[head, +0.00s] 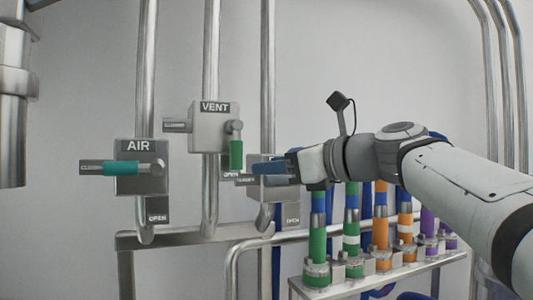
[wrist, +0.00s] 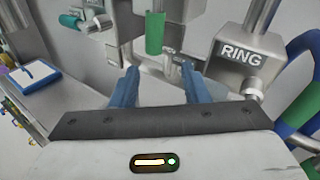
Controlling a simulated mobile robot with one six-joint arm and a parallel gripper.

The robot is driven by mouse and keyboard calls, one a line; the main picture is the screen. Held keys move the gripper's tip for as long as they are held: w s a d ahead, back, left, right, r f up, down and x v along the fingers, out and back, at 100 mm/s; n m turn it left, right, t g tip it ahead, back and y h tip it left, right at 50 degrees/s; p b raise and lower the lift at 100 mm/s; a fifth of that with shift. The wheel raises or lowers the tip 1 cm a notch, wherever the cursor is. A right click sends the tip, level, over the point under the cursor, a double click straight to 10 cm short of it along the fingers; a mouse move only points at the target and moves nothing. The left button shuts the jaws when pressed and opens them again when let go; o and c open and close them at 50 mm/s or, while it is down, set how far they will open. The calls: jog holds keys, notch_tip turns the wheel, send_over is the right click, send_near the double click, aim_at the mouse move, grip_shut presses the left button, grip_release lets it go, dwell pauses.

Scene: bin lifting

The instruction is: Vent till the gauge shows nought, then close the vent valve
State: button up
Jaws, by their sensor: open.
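The VENT valve (head: 214,135) is a grey box on a vertical pipe in the head view. Its green handle (head: 236,155) hangs straight down toward the OPEN label (head: 231,174); the label at its left is too small to read. The green handle (wrist: 154,33) also shows at the top of the wrist view, beyond the fingertips. My gripper (head: 268,168), with blue fingers, is to the lower right of that handle. In the wrist view my gripper (wrist: 158,70) is open, its fingers apart and not around the green handle. I see no gauge in either view.
The AIR valve (head: 130,180) at left has its teal handle (head: 120,167) level, toward CLOSED. The RING valve (wrist: 245,58) stands close at the right of my fingers, largely hidden by my gripper in the head view. Coloured hose fittings line a rack (head: 350,284) below my arm.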

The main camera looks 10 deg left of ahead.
aim_at(241, 144)
jog(key=shift+m+y, duration=0.6)
jog(key=shift+y, duration=0.1)
jog(key=r, duration=0.1)
jog(key=a+r, duration=0.1)
jog(key=r, duration=0.2)
jog(key=shift+a, duration=0.3)
jog(key=p+x, duration=0.2)
jog(key=x, duration=0.5)
jog(key=shift+f, duration=0.15)
